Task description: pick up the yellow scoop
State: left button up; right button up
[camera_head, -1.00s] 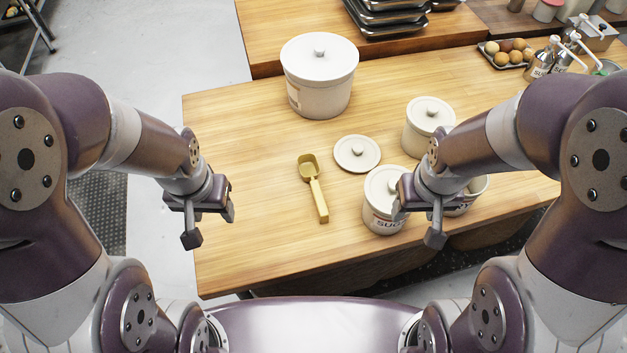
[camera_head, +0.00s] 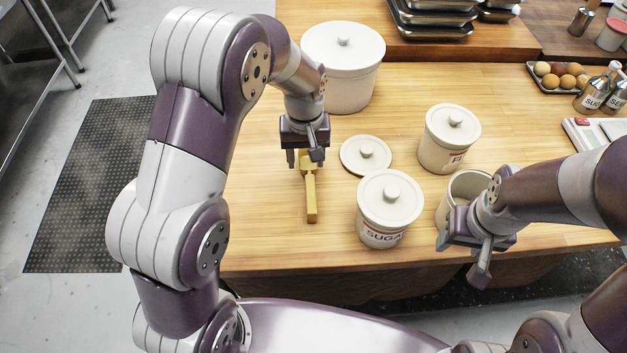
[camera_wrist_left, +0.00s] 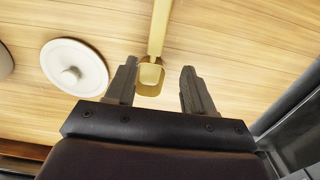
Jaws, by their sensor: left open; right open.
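The yellow scoop (camera_head: 311,197) lies on the wooden table, its handle pointing toward me; its bowl is partly hidden behind my left gripper in the head view. My left gripper (camera_head: 305,160) is open above the bowl end of the scoop. In the left wrist view the scoop (camera_wrist_left: 152,76) shows between the two spread fingers of the left gripper (camera_wrist_left: 158,88), with gaps on both sides and the handle running away to the top. My right gripper (camera_head: 480,262) is open and empty at the table's front edge, near an open canister (camera_head: 462,186).
A loose white lid (camera_head: 352,160) lies right of the scoop; it also shows in the wrist view (camera_wrist_left: 88,72). A sugar canister (camera_head: 380,235), another lidded canister (camera_head: 440,157) and a large white tub (camera_head: 345,85) stand close by. Bare table (camera_head: 255,210) lies left of the scoop.

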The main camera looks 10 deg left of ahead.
aim_at(309, 178)
pick_arm(q)
jog(key=f, duration=0.5)
jog(key=f+p, duration=0.1)
jog(key=f, duration=0.2)
jog(key=shift+d, duration=0.4)
grip_shut()
